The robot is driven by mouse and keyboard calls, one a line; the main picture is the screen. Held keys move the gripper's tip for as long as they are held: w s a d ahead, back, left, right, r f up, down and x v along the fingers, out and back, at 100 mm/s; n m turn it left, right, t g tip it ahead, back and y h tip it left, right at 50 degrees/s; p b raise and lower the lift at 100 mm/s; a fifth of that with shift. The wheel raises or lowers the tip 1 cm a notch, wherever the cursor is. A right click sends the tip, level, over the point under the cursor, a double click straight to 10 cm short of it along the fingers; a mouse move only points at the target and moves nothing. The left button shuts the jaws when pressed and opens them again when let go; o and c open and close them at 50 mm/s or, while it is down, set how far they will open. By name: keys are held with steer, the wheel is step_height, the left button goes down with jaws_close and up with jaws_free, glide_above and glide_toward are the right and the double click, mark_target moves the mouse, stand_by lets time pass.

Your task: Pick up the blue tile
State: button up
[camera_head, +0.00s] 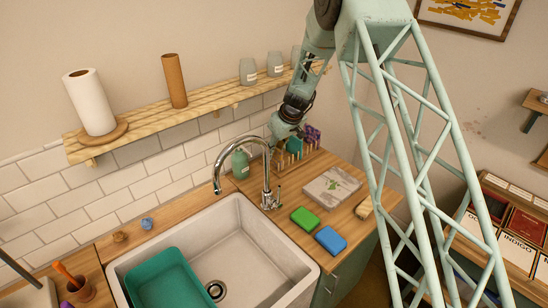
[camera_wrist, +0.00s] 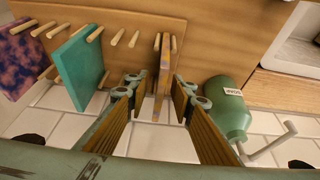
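No plainly blue tile shows clearly. In the wrist view a peg rack (camera_wrist: 135,14) holds a teal tile (camera_wrist: 80,68) and a purple-pink-blue marbled tile (camera_wrist: 20,62), both left of my gripper (camera_wrist: 158,112). A thin brownish slab (camera_wrist: 163,62) stands edge-on among the pegs, ahead of the gap between my fingers; its face is hidden. My gripper is open, its fingers apart with nothing held between them. In the head view my gripper (camera_head: 284,140) is at the rack, beside the marbled tile (camera_head: 313,135), and my wrist partly hides the rack.
A green soap bottle (camera_wrist: 230,108) stands close right of my fingers. The tap (camera_head: 266,170) and sink (camera_head: 245,235) lie in front. A shelf (camera_head: 215,102) with jars hangs above. Green (camera_head: 305,218) and blue (camera_head: 330,240) sponge-like blocks and a grey slab (camera_head: 332,186) lie on the counter.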

steer(key=shift+c, duration=0.4)
jaws_close()
steer(key=shift+r, duration=0.1)
steer(key=shift+s+d+r, duration=0.1)
steer(key=shift+d+r, duration=0.05)
steer(key=shift+r, duration=0.2)
step_height(320, 180, up, 6)
steer(key=shift+f+b, duration=0.1)
steer(key=shift+b, duration=0.3)
steer(key=shift+s+d+r, duration=0.1)
steer(key=shift+s+r, duration=0.05)
steer(key=shift+r, duration=0.05)
steer(key=s+d+b, duration=0.4)
steer(key=s+d, duration=0.9)
steer(key=shift+s+d, duration=0.3)
steer(key=shift+s, duration=0.05)
